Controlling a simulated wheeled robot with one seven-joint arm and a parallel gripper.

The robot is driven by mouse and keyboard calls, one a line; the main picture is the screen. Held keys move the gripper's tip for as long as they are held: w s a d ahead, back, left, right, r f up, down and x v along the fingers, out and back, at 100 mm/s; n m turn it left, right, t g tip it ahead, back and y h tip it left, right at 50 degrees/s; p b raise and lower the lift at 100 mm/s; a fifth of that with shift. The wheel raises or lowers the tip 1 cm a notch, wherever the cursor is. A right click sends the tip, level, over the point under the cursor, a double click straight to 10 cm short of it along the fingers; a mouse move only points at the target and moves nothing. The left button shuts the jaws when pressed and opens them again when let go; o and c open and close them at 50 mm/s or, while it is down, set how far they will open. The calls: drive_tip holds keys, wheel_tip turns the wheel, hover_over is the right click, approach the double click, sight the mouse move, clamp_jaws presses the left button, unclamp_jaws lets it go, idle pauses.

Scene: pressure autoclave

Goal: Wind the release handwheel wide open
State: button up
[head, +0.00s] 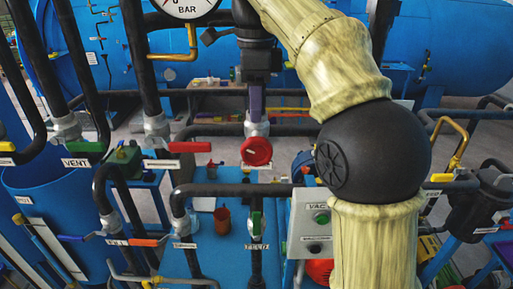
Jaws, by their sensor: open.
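A round red handwheel (257,152) faces me near the middle of the head view, below a pale pipe fitting. It appears to be the release handwheel, but I cannot read the small label under it. My arm rises from the lower right, bends at its black elbow and leaves the top edge. The dark hand with my gripper (262,78) appears to hang down above the red handwheel, apart from it. It is open, and I see nothing held. Its fingers are small and dark against the pipework. How far the handwheel is turned does not show.
A pressure gauge marked BAR (187,6) is at the top. A red lever (190,147) is left of the handwheel, and a green VENT lever (80,147) is farther left. A grey control box (309,222) stands lower right. Black pipes crowd the space around.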

sight(256, 138)
wheel_tip(256, 138, down, 8)
drive_tip(key=shift+s+r+b, duration=0.1)
drive_tip(key=shift+b, duration=0.5)
drive_tip(key=shift+f, duration=0.55)
clamp_jaws()
